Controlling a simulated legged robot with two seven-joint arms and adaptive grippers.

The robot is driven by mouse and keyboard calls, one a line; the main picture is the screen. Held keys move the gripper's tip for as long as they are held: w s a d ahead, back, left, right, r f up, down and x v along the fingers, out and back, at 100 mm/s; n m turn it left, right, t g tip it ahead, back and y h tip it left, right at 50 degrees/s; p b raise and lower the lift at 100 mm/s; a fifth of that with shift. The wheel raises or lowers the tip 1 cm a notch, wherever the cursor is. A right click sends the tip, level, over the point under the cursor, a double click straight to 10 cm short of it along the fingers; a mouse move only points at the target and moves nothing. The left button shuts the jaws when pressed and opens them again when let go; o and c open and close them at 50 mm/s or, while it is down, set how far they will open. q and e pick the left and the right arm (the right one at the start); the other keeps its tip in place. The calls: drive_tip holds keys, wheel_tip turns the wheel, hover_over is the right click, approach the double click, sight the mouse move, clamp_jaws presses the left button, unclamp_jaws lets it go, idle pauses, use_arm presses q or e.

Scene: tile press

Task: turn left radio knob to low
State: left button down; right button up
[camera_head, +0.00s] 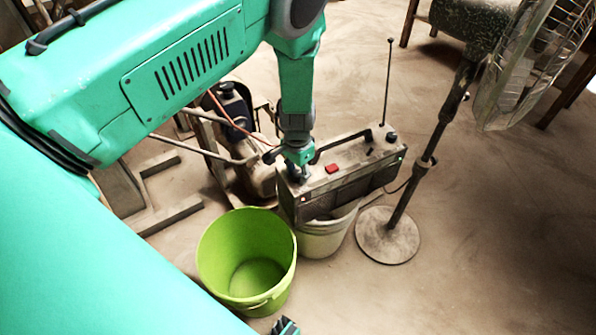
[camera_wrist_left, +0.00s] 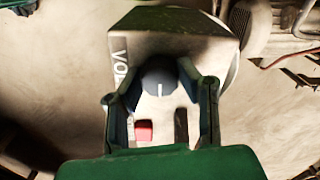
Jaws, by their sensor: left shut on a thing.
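The grey, dusty radio (camera_head: 340,175) rests on top of a pale bucket (camera_head: 325,240). A white mark on the knob is visible, beside partly covered "VO" lettering. A small dark tip at the bottom edge of the head view looks like my right gripper (camera_head: 286,326); its fingers are unclear.
The radio has a red button (camera_head: 331,168), a dark carrying handle, a right knob (camera_head: 391,137) and a tall antenna (camera_head: 388,80). A green bucket (camera_head: 215,250) stands at the front left. A standing fan (camera_head: 390,236) is close on the right. Open floor lies further right.

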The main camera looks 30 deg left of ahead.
sight(298, 173)
use_arm(q)
drive_tip(key=shift+w+n, duration=0.1)
drive_tip(key=shift+n, duration=0.5)
drive_tip(key=c, duration=1.2)
unclamp_jaws()
wheel_tip(298, 173, up, 12)
drive_tip(key=shift+f, duration=0.1)
drive_tip(key=shift+o, duration=0.2)
